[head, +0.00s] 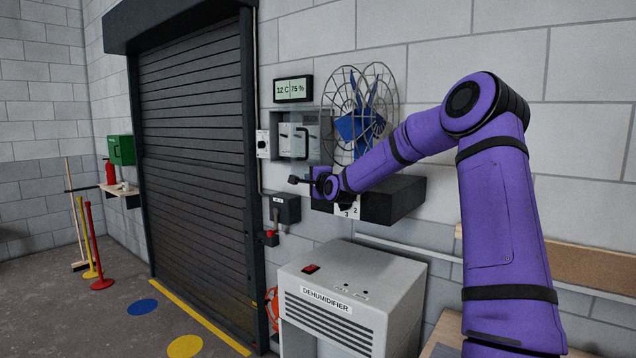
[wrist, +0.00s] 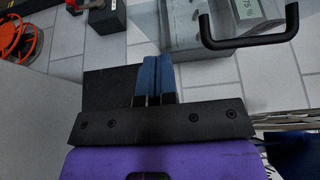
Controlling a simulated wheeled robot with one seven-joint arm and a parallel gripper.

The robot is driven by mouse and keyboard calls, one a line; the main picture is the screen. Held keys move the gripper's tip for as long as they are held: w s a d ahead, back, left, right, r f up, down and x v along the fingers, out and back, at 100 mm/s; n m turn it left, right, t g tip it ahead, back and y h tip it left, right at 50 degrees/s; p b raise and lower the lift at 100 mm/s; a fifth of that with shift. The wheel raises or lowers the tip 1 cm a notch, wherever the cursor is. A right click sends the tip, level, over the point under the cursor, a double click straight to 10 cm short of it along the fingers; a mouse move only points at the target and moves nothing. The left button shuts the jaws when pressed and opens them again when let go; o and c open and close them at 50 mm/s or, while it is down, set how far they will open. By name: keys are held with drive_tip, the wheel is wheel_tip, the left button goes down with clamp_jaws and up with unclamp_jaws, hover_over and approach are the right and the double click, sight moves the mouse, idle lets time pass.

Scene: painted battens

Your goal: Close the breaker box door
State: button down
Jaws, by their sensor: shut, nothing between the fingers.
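The breaker box (head: 287,128) is a grey wall box right of the roller shutter. A dark upright handle (head: 303,141) stands out from its front. In the wrist view the black handle (wrist: 250,43) is at the upper right, in front of a pale grey panel (wrist: 185,25). I cannot tell how far the door is open. My gripper (head: 292,180) is just below the box, apart from the handle. In the wrist view the blue-tipped fingers (wrist: 152,72) are together with nothing between them.
A caged blue fan (head: 358,125) and a dark block (head: 395,200) lie right of the box. A display (head: 293,89) is above it. A small dark box (head: 286,208) is below. A dehumidifier (head: 350,290) stands in front. Floor to the left is mostly free.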

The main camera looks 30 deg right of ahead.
drive_tip(key=shift+w+a, duration=1.25)
drive_tip(key=shift+w, duration=0.3)
drive_tip(key=shift+a, duration=0.15)
